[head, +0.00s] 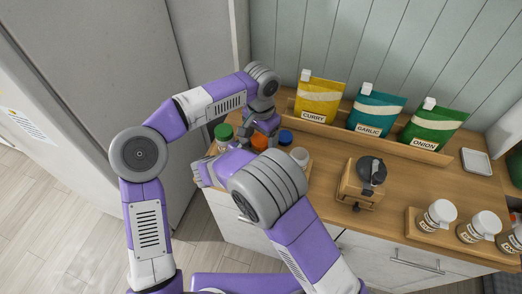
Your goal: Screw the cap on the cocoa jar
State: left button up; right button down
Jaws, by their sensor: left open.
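A group of small jars stands at the left of the wooden counter. I see a green cap (223,131), an orange-brown cap (259,142), a blue cap (285,137) and a white top (300,156). No label shows on them, so I cannot tell which is the cocoa jar. My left gripper (264,127) points down just above and behind the orange-brown cap, open. My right gripper (203,174) is at the counter's left front, beside these jars. My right arm hides most of the jar bodies, and the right fingers are too small to read.
Curry (318,98), garlic (374,112) and onion (433,126) pouches stand in a rack along the wall. A wooden stand with a dark grinder (371,171) is mid-counter. Several white-capped jars (437,215) stand at right. A white dish (476,161) lies at back right.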

pick_arm(q)
jog(key=shift+f, duration=0.15)
jog(key=shift+c, duration=0.3)
jog(key=c, duration=1)
jog(key=m, duration=0.5)
jog(key=shift+c, duration=0.2)
jog(key=m, duration=0.4)
jog(key=shift+m, duration=0.4)
jog(key=o, duration=1.2)
jog(key=shift+c, duration=0.2)
jog(key=shift+r, duration=2.3)
